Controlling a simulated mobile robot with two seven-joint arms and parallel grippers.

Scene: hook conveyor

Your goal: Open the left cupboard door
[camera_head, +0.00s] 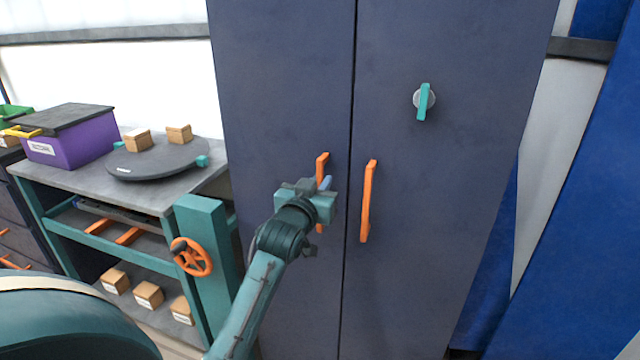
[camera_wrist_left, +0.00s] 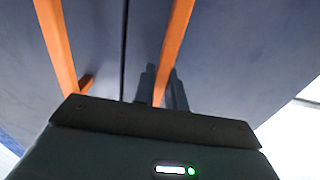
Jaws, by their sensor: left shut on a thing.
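The tall dark blue cupboard has a left door (camera_head: 280,90) and a right door (camera_head: 440,210), which look flush along a narrow dark seam. The left door's orange handle (camera_head: 322,165) stands upright near the seam, its middle hidden by my left gripper (camera_head: 326,190). In the left wrist view, the fingers (camera_wrist_left: 162,88) are shut around that handle (camera_wrist_left: 178,35). The right door's orange handle (camera_head: 368,200) is free, and also shows in the left wrist view (camera_wrist_left: 57,45). My right gripper is not in view.
A teal key-like knob (camera_head: 424,101) sits on the right door. Left of the cupboard stands a teal-framed workbench (camera_head: 190,190) with a purple box (camera_head: 68,142), a dark round turntable (camera_head: 158,163) carrying wooden blocks, and an orange handwheel (camera_head: 192,257) in front.

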